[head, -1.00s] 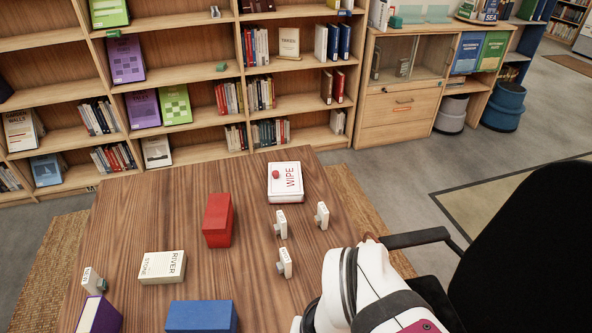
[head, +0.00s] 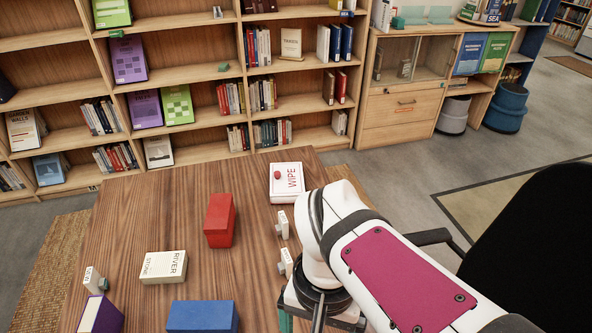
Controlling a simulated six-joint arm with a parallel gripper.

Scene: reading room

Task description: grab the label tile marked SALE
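Small white label tiles with grey knobs stand on the wooden table. One tile (head: 282,225) is below the WIPE box, and another tile (head: 286,262) stands nearer, just left of my arm. A third tile (head: 92,279) stands at the table's left edge. Their lettering is too small to read surely, so I cannot tell which is marked SALE. My gripper (head: 318,318) is at the bottom edge, right of the nearer tile. Its fingers are mostly cut off or hidden, so its opening does not show. My arm covers the table's right side.
The table (head: 130,220) also holds a white WIPE box (head: 287,182), a red block (head: 219,220), a RIVER STONE book (head: 164,267), a blue block (head: 202,316) and a purple book (head: 100,315). A black chair (head: 530,240) stands at right.

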